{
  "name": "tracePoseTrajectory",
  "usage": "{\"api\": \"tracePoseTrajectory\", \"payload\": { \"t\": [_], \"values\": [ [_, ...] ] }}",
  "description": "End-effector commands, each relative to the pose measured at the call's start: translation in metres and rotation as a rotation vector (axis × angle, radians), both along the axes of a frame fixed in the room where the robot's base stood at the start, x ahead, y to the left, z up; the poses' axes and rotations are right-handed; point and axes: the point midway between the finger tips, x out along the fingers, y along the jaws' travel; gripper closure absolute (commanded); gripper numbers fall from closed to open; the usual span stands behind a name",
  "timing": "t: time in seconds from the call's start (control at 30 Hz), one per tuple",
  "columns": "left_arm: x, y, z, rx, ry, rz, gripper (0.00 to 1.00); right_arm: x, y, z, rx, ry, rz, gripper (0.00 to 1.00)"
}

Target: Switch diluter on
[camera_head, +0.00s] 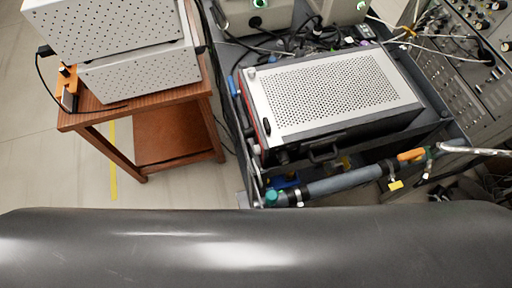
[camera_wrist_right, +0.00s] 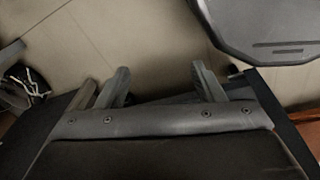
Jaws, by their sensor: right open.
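I cannot tell for sure which device is the diluter, and I cannot make out a labelled switch. A white perforated metal box (camera_head: 335,95) sits on a dark rack in the middle right of the head view. Two stacked white perforated boxes stand at the upper left, an upper box (camera_head: 105,28) and a lower box (camera_head: 143,72). My right gripper (camera_wrist_right: 164,84) shows in the right wrist view, its two grey fingers apart with nothing between them. It is out of the head view. My left gripper is not in view.
The stacked boxes stand on a brown wooden table (camera_head: 196,94) with a small orange device (camera_head: 67,88) on its left edge. A grey pipe (camera_head: 345,184) runs along the rack's front. Cables lie behind the rack. Pale floor (camera_head: 60,165) is clear at left.

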Motion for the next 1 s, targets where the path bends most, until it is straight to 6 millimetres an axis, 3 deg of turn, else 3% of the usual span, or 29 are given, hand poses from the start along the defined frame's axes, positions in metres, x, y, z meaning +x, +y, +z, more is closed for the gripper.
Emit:
{"api": "tracePoseTrajectory", "payload": {
  "t": [0.07,0.47,1.0],
  "values": [
    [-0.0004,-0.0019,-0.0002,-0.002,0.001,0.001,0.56,-0.0006,-0.0023,0.0001,-0.003,0.001,0.001,0.49],
    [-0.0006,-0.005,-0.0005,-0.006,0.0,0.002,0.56,-0.0014,-0.0077,0.0005,-0.009,0.003,0.003,1.0],
    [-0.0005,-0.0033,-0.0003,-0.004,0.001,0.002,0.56,-0.0015,-0.0073,0.0005,-0.009,0.003,0.003,1.0]
  ]
}}
